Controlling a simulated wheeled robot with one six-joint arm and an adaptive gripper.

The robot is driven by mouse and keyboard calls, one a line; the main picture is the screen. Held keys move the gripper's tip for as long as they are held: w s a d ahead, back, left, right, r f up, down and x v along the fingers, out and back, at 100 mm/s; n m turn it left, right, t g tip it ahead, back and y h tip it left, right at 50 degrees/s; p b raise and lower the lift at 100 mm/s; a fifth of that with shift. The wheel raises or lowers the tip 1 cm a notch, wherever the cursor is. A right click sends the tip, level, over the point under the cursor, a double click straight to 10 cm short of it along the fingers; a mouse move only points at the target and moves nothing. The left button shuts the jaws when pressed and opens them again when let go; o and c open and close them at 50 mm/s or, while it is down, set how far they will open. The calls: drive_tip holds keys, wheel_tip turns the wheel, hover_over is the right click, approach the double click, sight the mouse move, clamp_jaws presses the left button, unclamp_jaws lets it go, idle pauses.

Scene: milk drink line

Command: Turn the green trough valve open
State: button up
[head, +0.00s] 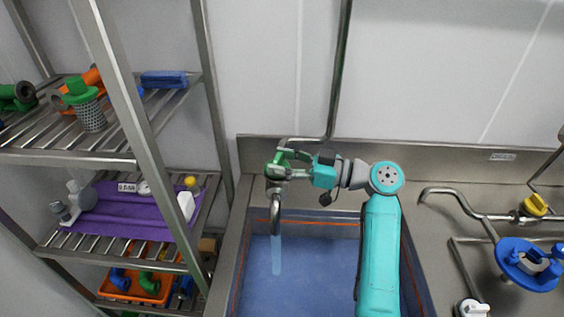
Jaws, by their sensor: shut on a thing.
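The green trough valve (283,155) is on the pipe above the left part of the blue-floored trough (320,265). Its green handle is partly hidden by my gripper. My gripper (289,168) reaches in from the right and is shut on the green valve's handle. The curved metal spout (275,207) hangs below the valve. A pale blue stream (276,254) runs down from the spout's end into the trough. The handle's exact angle is hard to tell at this size.
A metal rack (127,160) stands at the left with fittings and a purple mat (112,220). A steel counter (445,240) at the right carries a pipe with a yellow valve (535,205) and a blue wheel-shaped part (528,270). A vertical pipe (340,70) rises behind my arm.

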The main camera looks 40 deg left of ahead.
drive_tip(key=shift+w+f+n+g+h, duration=0.15)
drive_tip(key=shift+n+g+h, duration=0.65)
drive_tip(key=shift+n+g, duration=0.65)
drive_tip(key=shift+g, duration=0.55)
drive_tip(key=o, duration=1.2)
drive_tip(key=shift+a, duration=0.1)
drive_tip(key=shift+c, duration=0.2)
drive_tip(key=v, duration=1.2)
